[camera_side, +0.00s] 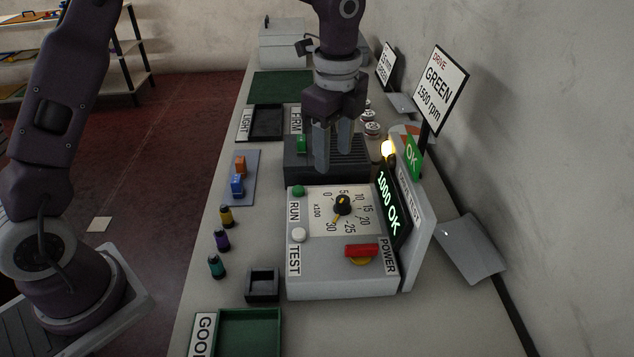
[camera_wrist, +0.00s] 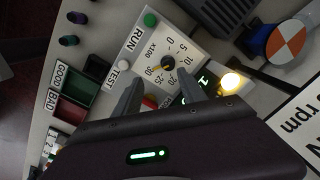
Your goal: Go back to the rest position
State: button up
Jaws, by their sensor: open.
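My gripper (camera_side: 333,148) hangs fingers down over the dark ribbed block (camera_side: 300,172) behind the tester panel in the side view. In the wrist view my gripper (camera_wrist: 168,92) shows its two fingers apart with nothing between them. The tester (camera_side: 330,275) carries a black dial, a green RUN button (camera_side: 298,192), a white TEST button (camera_side: 298,235) and a red POWER switch (camera_side: 362,250). Its display (camera_side: 389,207) reads "1000 OK".
A sign (camera_side: 440,86) reading "DRIVE GREEN 1500 rpm" stands at right, near the wall. Orange and blue parts (camera_side: 238,176) sit on a blue-grey pad. Several coloured pegs stand along the left table edge. A green GOOD tray (camera_side: 250,312) and a small black box (camera_side: 262,285) are in front.

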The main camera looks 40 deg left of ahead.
jog(key=s+a+r+n+t, duration=0.2)
jog(key=s+a+r+n, duration=0.3)
jog(key=s+r, duration=0.4)
jog(key=s+a+n+t, duration=0.2)
jog(key=s+n, duration=1)
jog(key=s, duration=0.6)
jog(key=shift+s+f+t, duration=0.2)
jog(key=shift+s+t, duration=0.2)
jog(key=shift+t, duration=0.2)
jog(key=shift+c, duration=0.5)
